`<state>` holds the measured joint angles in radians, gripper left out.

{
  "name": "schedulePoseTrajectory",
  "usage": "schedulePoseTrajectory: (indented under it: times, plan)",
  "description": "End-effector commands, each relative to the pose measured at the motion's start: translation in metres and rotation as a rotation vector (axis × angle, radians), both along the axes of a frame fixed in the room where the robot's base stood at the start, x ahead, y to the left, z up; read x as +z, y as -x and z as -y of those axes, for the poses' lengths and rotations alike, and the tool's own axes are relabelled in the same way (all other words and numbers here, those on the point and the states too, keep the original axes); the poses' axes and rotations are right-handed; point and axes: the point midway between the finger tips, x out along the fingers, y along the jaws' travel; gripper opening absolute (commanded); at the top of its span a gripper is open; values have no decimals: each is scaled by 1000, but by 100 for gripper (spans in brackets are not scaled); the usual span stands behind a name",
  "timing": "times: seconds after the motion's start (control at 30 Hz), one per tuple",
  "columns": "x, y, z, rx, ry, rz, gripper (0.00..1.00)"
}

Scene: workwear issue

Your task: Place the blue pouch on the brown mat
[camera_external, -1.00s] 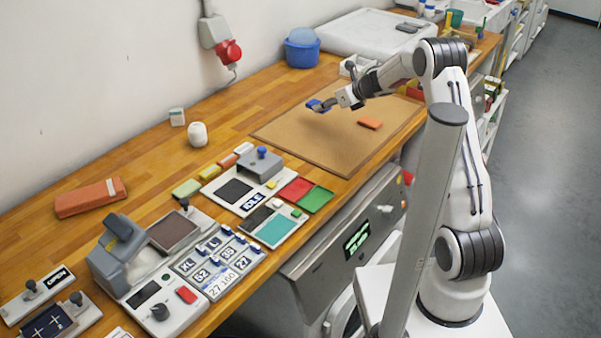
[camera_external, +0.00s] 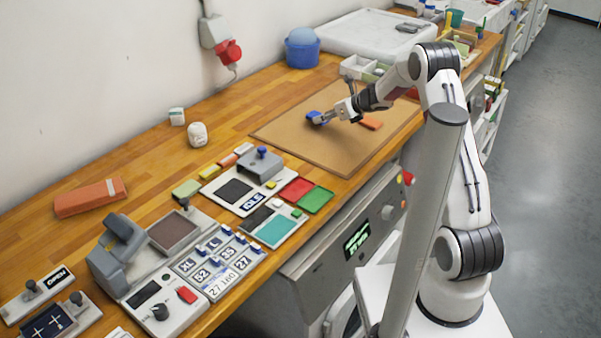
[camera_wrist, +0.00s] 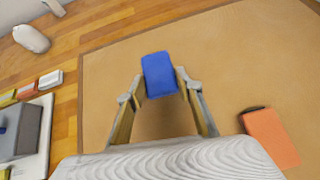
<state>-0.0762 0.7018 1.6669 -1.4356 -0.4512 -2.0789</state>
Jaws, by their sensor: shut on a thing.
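The blue pouch (camera_wrist: 159,74) is between the fingertips of my gripper (camera_wrist: 160,84) in the wrist view, and the gripper is shut on it. In the external view the pouch (camera_external: 313,116) shows at the tip of my gripper (camera_external: 320,118), over the brown mat (camera_external: 305,142). The pouch is low over the mat; I cannot tell whether it touches the surface. The mat (camera_wrist: 110,75) fills most of the wrist view beneath the pouch.
An orange pouch (camera_external: 371,123) lies on the mat to the right of my gripper; it also shows in the wrist view (camera_wrist: 270,137). A blue bucket (camera_external: 302,50) stands behind the mat. A stamping station (camera_external: 262,162) sits near the mat's front left. The mat's front part is clear.

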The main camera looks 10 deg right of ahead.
Motion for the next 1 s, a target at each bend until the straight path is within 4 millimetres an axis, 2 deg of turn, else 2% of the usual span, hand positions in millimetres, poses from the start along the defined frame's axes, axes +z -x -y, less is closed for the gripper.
schedulePoseTrajectory:
  times: [0.23,0.77,0.8,0.83,0.87,1.0]
  plan:
    - [-20,0,0,-1,0,-1,11]
    - [-26,0,0,-1,-1,0,11]
    - [-26,0,0,-1,-1,0,43]
    - [-25,0,0,-1,-1,0,51]
    - [-25,0,0,-1,-1,0,53]
    - [-25,0,0,-1,-1,0,53]
